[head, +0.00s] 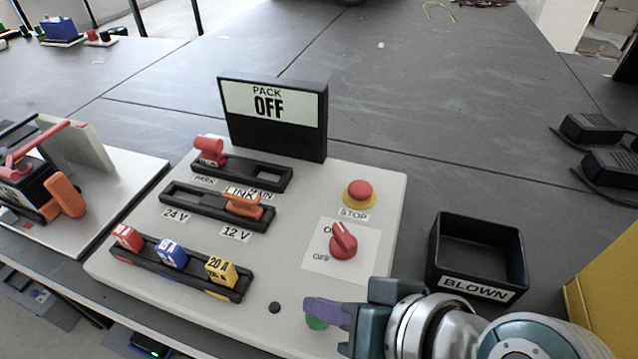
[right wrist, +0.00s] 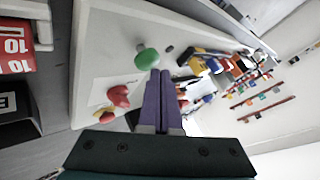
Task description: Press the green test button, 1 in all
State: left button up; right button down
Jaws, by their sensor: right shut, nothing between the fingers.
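The green test button (head: 316,323) sits near the front edge of the pale panel (head: 385,190), partly hidden by my right gripper. In the right wrist view the round green button (right wrist: 147,58) shows just ahead of the fingertips. My right gripper (head: 309,307) has purple fingers, shut and empty, over the panel's front right part. The fingers also show together in the right wrist view (right wrist: 160,75). Whether they touch the button I cannot tell. A display (head: 275,110) at the panel's back reads PACK OFF. My left gripper is out of view.
A red stop button (head: 359,191), a red rotary switch (head: 343,241), slide levers (head: 243,206) and coloured fuses (head: 172,252) stand on the panel. A black BLOWN bin (head: 478,250) is to the right. The table behind is mostly clear.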

jog(key=shift+f+b, duration=0.45)
jog(key=shift+f, duration=0.2)
dwell(0.6)
jog(key=shift+r, duration=0.15)
jog(key=shift+r+p, duration=0.95)
jog(key=shift+p, duration=0.25)
notch_tip(320, 180, up, 5)
jog(key=p, duration=0.5)
dwell(0.3)
